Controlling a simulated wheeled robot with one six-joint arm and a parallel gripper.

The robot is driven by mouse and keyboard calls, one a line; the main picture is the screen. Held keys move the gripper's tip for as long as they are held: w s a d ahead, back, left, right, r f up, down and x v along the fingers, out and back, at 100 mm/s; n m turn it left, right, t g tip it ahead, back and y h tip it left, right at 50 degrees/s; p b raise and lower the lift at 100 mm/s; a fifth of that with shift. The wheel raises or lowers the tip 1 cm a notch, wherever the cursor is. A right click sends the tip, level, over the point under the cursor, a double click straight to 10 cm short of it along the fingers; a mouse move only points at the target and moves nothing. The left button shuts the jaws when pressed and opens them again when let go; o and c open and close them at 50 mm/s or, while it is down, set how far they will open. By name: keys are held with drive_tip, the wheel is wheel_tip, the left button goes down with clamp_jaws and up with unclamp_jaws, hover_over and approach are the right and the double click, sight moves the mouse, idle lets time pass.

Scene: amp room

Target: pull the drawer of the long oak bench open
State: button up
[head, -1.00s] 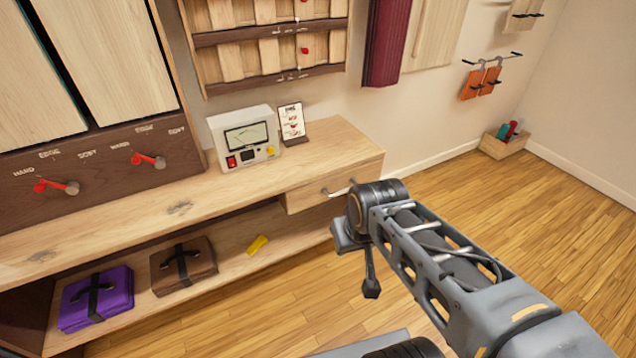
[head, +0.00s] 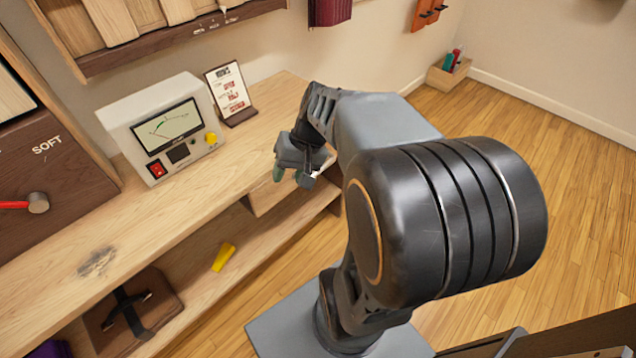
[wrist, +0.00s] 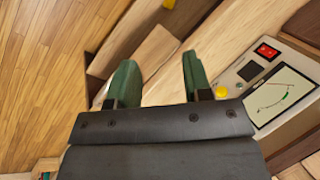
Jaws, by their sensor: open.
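The long oak bench (head: 165,218) runs along the wall in the head view. Its drawer front (head: 264,199) shows below the right end of the top and looks flush with the bench. My gripper (head: 291,176) is in front of the drawer, covering part of it, and the handle cannot be made out there. In the wrist view my gripper (wrist: 156,66) has its two green fingers apart with nothing between them. The pale drawer front (wrist: 150,52) lies beyond the fingertips. I cannot tell whether the fingers touch anything.
A white meter box (head: 165,130) and a small sign card (head: 229,92) stand on the bench top. A yellow object (head: 223,257) and a brown case (head: 125,310) lie on the lower shelf. The wooden floor (head: 560,190) at the right is clear; a small bin (head: 447,75) stands by the far wall.

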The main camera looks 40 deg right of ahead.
drive_tip(key=w+d+f+m+t+y+b, duration=0.4)
drive_tip(key=d+f+b, duration=0.65)
drive_tip(key=f, duration=0.25)
drive_tip(key=m+t+b, duration=0.4)
drive_tip(key=t+b, duration=0.3)
drive_tip(key=t, duration=0.1)
approach(323, 170)
drive_tip(key=b+x, duration=0.3)
drive_tip(key=x, duration=0.8)
drive_tip(key=shift+a, duration=0.1)
clamp_jaws()
